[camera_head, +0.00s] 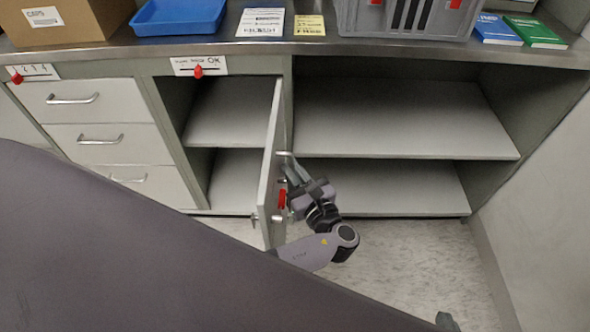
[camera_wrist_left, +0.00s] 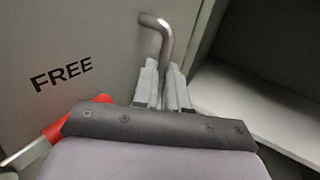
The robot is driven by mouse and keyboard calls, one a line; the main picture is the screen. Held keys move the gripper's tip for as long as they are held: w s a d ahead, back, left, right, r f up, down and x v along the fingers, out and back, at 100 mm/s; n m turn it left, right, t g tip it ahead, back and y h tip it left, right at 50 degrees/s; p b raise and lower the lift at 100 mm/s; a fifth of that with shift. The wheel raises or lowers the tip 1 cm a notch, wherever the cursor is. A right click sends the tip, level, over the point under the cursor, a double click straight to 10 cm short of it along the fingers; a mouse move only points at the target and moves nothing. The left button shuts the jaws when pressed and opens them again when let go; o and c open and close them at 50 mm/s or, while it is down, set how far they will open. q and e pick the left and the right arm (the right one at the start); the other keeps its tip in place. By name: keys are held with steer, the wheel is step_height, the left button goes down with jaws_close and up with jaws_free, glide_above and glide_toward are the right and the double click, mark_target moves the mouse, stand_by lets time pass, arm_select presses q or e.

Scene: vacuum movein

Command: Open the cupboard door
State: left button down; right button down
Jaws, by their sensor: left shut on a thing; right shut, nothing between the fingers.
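The cupboard door (camera_head: 269,165) is swung outward and seen nearly edge-on, with the shelves behind it showing to its left. In the left wrist view the door's face (camera_wrist_left: 80,40) carries the word FREE. My left gripper (camera_head: 290,166) is at the right side of the door. Its fingers (camera_wrist_left: 162,85) are shut on the bent metal handle (camera_wrist_left: 160,28). A red part (camera_head: 282,198) sits on the door below the gripper. A small grey tip at the bottom edge seems to be my right gripper (camera_head: 447,321); it is empty and far from the door.
Drawers (camera_head: 100,145) with bar handles stand left of the cupboard. Open shelves (camera_head: 400,118) lie to its right, beside a wall (camera_head: 540,180). The counter holds a cardboard box (camera_head: 75,22), blue tray (camera_head: 180,15), grey crate (camera_head: 405,18) and books (camera_head: 535,32). Floor (camera_head: 410,260) in front is clear.

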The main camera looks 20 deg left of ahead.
arm_select(q)
steer(key=shift+w+a+r, duration=0.1)
steer(key=shift+w+r, duration=0.1)
steer(key=shift+w, duration=0.25)
steer(key=c, duration=1.2)
jaws_free()
steer(key=shift+o, duration=0.2)
steer(key=shift+f, duration=0.15)
arm_select(e)
steer(key=shift+w+f, duration=0.1)
